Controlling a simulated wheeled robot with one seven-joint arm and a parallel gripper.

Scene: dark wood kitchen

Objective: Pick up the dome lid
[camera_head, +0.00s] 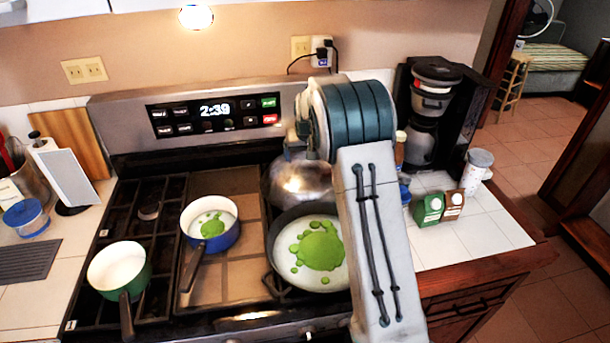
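A shiny silver dome-shaped object (298,182), which looks like the dome lid, is at the back right of the stove. It sits behind a dark pan (270,258) with green contents. My arm covers its right side and part of its top, so I cannot tell whether it rests on the burner or on something else. My arm rises in front of the stove, and its teal joint is above and right of the dome in the picture. My gripper does not show, and I cannot see whether it touches anything.
A blue pot (222,238) and a green pot (133,262) stand on the stove, handles toward the front. A coffee maker (428,110), small cartons (430,208) and a white cup (477,165) stand on the right counter. The right counter's front is clear.

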